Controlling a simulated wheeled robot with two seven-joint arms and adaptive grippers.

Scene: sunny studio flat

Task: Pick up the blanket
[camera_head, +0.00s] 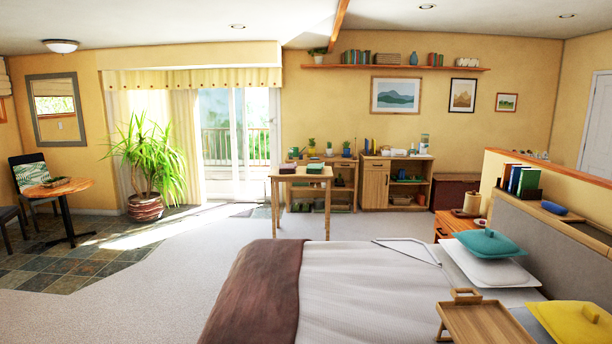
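A brown blanket (258,292) lies across the foot of the bed (350,290), at the bottom middle of the head view. It hangs down over the bed's left side. The bed has a pale ribbed cover. Neither of my grippers shows in this view, so nothing of mine is seen touching the blanket. The blanket's lower end runs out of the picture.
On the bed are a wooden tray (485,325), a teal cushion (491,243) and a yellow cushion (575,321). A small wooden table (303,176) stands beyond the bed. Carpet left of the bed (150,290) is clear. A potted plant (145,206) stands by the window.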

